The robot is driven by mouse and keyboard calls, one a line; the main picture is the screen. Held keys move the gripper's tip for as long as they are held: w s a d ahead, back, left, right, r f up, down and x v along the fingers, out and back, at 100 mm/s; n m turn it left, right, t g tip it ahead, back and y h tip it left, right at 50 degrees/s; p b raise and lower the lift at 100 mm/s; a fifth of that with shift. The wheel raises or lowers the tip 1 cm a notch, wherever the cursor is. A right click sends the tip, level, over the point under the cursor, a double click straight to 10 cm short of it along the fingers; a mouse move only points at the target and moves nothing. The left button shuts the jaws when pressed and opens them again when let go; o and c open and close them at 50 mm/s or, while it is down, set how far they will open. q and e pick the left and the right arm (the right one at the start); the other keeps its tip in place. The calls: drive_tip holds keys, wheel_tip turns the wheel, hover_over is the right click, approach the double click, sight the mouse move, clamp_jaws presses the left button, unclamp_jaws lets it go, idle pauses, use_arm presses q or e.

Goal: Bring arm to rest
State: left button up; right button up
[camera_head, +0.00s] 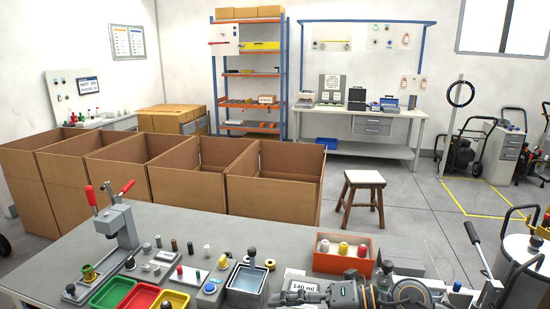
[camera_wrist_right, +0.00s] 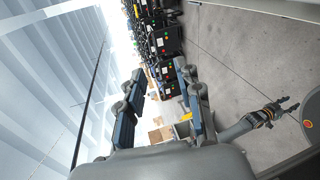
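My right gripper (camera_wrist_right: 159,72) is seen from behind in the right wrist view. Its two dark-padded fingers stand apart with nothing between them. Beyond them are open floor and distant equipment, and nothing touches the fingers. Another arm part of mine with a small gripper-like end (camera_wrist_right: 283,106) shows at the right of that view; it is too small to tell whether it is open or shut. In the head view, a grey and black arm of mine (camera_head: 345,294) crosses the bottom edge at the right, over the front of the workbench, partly cut off.
The grey workbench (camera_head: 215,225) carries a red-handled press (camera_head: 118,222), coloured trays and an orange bin (camera_head: 343,255) with several bottles. Open cardboard boxes (camera_head: 272,185) stand behind it. A stool (camera_head: 362,190) stands on clear floor. A metal drum (camera_head: 525,265) is at the right.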

wheel_tip(320, 180, up, 7)
drive_tip(key=a+m+t+y, duration=0.1)
drive_tip(key=m+t+y, duration=0.3)
drive_tip(key=m+t, duration=0.15)
drive_tip(key=w+d+r+m+t+h, duration=0.1)
drive_tip(key=w+d+m+t+h, duration=0.3)
drive_tip(key=m+t, duration=0.55)
drive_tip(key=s+d+f+m+g+h, duration=0.2)
drive_tip(key=s+d+f+m+h, duration=0.2)
drive_tip(key=d+f+m+h, duration=1.05)
drive_tip(key=s+f+m+g, duration=0.2)
drive_tip(key=s+f+g, duration=0.5)
drive_tip(key=s, duration=0.4)
drive_tip(key=s+f+m+g, duration=0.2)
drive_tip(key=s+f+g, duration=0.3)
drive_tip(key=s+f, duration=0.55)
drive_tip(key=s+f+g, duration=0.1)
drive_tip(key=s+f, duration=0.1)
drive_tip(key=f, duration=1.1)
drive_tip(key=s+f, duration=0.2)
drive_tip(key=f, duration=1.1)
drive_tip(key=s+d+f, duration=0.1)
drive_tip(key=s+f, duration=0.6)
drive_tip(key=s, duration=0.1)
drive_tip(key=s+d+f+g, duration=0.1)
drive_tip(key=s+d+f, duration=0.1)
drive_tip(key=s+f, duration=0.6)
drive_tip(key=shift+d+g, duration=0.3)
